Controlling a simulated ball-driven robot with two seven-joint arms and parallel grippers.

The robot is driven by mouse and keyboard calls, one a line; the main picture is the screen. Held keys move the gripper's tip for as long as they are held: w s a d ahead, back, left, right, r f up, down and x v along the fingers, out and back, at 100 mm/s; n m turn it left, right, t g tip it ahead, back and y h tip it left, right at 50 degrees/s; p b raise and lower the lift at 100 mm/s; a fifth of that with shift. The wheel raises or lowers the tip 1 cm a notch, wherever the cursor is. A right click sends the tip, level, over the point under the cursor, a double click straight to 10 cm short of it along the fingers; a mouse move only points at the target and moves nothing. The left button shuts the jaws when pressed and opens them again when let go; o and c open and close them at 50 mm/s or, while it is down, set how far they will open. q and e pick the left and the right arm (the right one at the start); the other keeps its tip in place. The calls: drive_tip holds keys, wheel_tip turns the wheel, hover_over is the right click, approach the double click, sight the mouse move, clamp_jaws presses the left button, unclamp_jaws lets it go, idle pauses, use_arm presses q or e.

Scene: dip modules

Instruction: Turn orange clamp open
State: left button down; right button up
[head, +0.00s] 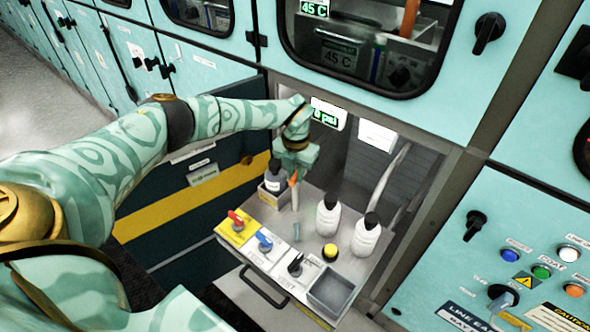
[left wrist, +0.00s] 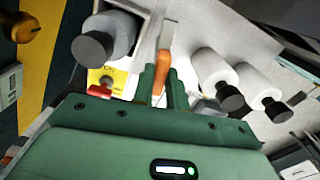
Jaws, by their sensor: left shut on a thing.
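The orange clamp (head: 293,179) stands at the back of the grey shelf, with its orange lever directly below my left gripper (head: 295,166). In the left wrist view the orange lever (left wrist: 159,76) lies between the green fingers of my left gripper (left wrist: 162,88), which are shut on it. The lever's far end is a paler piece (left wrist: 168,36). The clamp's lower part and what it holds are partly hidden by the fingers. My right gripper is not in view.
On the shelf (head: 318,264) stand two white bottles (head: 328,216) on the right and a grey dark-capped bottle (head: 272,181) in a holder on the left.

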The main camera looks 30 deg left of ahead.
use_arm(q)
drive_tip(key=shift+m, duration=1)
drive_tip(key=c, duration=1.4)
unclamp_jaws()
drive_tip(key=shift+r+p, duration=1.35)
drive_tip(key=shift+r, duration=2.45)
